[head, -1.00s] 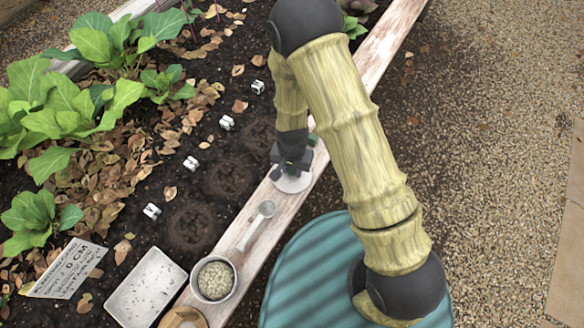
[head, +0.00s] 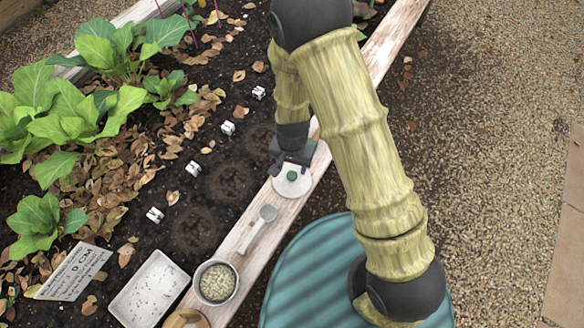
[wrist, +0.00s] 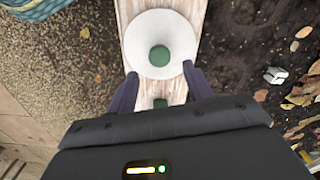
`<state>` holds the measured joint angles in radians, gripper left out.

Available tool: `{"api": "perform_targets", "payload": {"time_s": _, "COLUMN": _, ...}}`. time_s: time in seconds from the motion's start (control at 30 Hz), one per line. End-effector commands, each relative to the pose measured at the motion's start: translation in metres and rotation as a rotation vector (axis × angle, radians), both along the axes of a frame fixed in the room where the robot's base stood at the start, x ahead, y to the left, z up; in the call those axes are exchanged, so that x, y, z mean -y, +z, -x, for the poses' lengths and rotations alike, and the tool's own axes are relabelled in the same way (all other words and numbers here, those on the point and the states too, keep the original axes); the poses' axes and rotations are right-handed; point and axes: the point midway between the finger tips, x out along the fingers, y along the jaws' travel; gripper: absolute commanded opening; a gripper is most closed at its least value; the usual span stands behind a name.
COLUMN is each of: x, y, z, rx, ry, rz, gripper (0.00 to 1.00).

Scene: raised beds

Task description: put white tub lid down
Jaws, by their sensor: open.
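The white tub lid (head: 292,187) lies flat on the wooden edge board of the raised bed. It is a round white disc with a green knob in its middle, and it shows whole in the wrist view (wrist: 160,28). My gripper (head: 288,172) is just behind the lid in the head view. In the wrist view its two dark fingers (wrist: 158,88) are spread apart at the lid's near edge, with nothing between them but board and a small green thing (wrist: 160,103). The knob is clear of the fingers.
On the board (head: 238,262) lie a grey scoop (head: 258,230) and a bowl of pale grains (head: 215,282). A white tray (head: 150,291) and a lettered sign (head: 74,271) are at lower left. Several small white markers (head: 228,128) stand in the soil. A teal ribbed surface (head: 330,275) is below the board.

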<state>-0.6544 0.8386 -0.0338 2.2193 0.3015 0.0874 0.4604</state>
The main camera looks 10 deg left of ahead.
Motion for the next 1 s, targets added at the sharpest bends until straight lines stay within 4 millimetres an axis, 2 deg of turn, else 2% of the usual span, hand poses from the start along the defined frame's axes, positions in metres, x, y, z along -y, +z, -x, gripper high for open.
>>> {"api": "perform_targets", "payload": {"time_s": 0.03, "x": -0.001, "y": 0.016, "z": 0.000, "rx": 0.003, "ry": 0.001, "rz": -0.002, "gripper": 0.51}}
{"api": "perform_targets", "payload": {"time_s": 0.1, "x": -0.001, "y": 0.029, "z": -0.001, "rx": 0.003, "ry": 0.001, "rz": -0.002, "gripper": 0.51}}
{"api": "perform_targets", "payload": {"time_s": 0.3, "x": 0.000, "y": 0.055, "z": 0.000, "rx": 0.001, "ry": 0.000, "rz": -0.001, "gripper": 0.51}}
{"api": "perform_targets", "payload": {"time_s": 1.0, "x": 0.000, "y": 0.059, "z": 0.000, "rx": 0.000, "ry": 0.000, "rz": 0.000, "gripper": 0.51}}
